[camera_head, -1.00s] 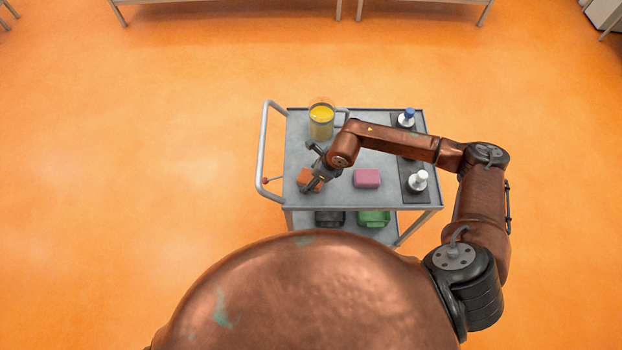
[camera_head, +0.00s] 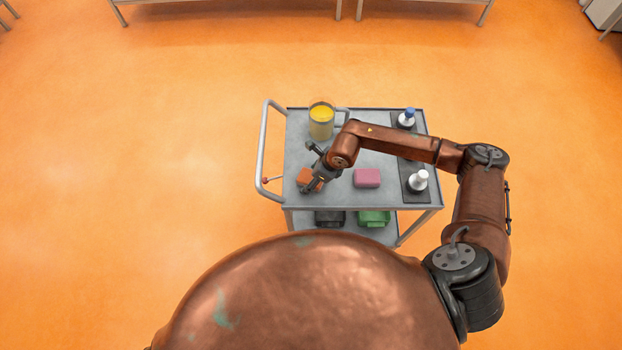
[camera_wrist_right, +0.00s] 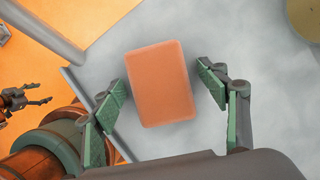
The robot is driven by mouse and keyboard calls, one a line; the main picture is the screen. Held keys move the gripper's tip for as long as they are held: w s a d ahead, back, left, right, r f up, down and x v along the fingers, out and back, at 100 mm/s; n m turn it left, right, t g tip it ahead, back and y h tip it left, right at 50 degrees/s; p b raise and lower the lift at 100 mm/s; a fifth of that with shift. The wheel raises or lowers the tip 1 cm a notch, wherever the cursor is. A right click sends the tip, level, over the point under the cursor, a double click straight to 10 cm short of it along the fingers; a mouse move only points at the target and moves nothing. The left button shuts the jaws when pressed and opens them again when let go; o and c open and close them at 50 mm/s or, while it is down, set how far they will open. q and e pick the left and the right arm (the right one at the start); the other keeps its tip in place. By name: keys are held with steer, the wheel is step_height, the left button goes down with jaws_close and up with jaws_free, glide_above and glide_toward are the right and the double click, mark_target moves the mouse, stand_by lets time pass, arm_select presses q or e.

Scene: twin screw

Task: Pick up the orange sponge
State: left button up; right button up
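The orange sponge (camera_head: 304,175) lies on the top shelf of the grey cart, near its left front. In the right wrist view the sponge (camera_wrist_right: 160,84) is a plain block between the two fingers. My right gripper (camera_head: 314,172) is down over it, partly covering it in the head view. Its green-padded fingers (camera_wrist_right: 170,92) stand on both sides of the sponge with small gaps, so it is open. My left gripper is outside the head view; a small dark gripper with spread fingers (camera_wrist_right: 44,96), seemingly my left one, shows at the left edge of the wrist view.
A pink sponge (camera_head: 367,178) lies to the right. A clear container with yellow contents (camera_head: 321,121) stands behind. A blue-capped bottle (camera_head: 407,118) and a white bottle (camera_head: 418,181) stand on a dark strip at right. The cart handle (camera_head: 264,150) is at left.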

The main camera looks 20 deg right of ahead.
steer(key=c, duration=1.1)
